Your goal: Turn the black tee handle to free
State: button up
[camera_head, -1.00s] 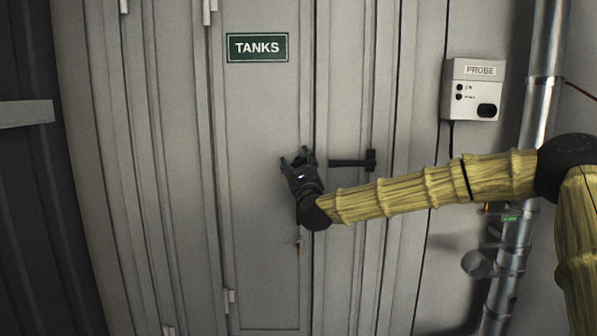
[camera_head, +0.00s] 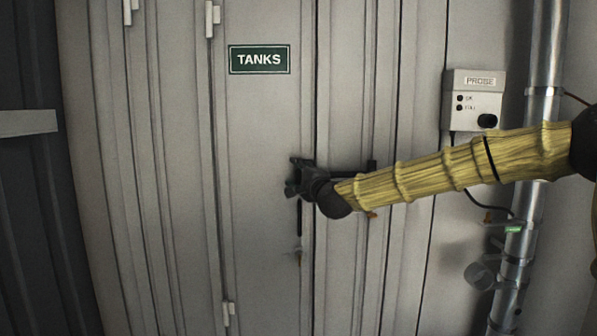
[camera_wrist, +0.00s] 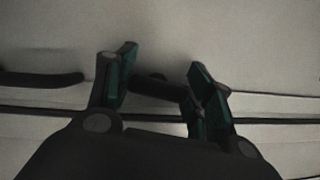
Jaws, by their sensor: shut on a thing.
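A grey double-leaf cabinet (camera_head: 262,130) with a TANKS sign (camera_head: 259,59) fills the middle of the head view. My gripper (camera_head: 293,178) is at the left leaf, near the seam between the leaves. In the wrist view my gripper (camera_wrist: 160,90) has its green-padded fingers on both sides of a dark rounded part, which I take for the black tee handle (camera_wrist: 155,88).
A black horizontal bar (camera_head: 348,172) on the right leaf lies partly behind my arm. A PROBE box (camera_head: 476,100) and metal pipes (camera_head: 543,60) are at the right.

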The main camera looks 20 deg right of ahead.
jog(key=shift+r+n+g+p, duration=0.1)
jog(key=shift+n+g+p, duration=0.25)
jog(key=shift+n, duration=0.55)
jog(key=o, duration=1)
jog(key=shift+d, duration=0.1)
jog(key=shift+o, duration=0.2)
jog(key=s+d, duration=0.1)
jog(key=s, duration=1.1)
jog(key=shift+d, duration=0.15)
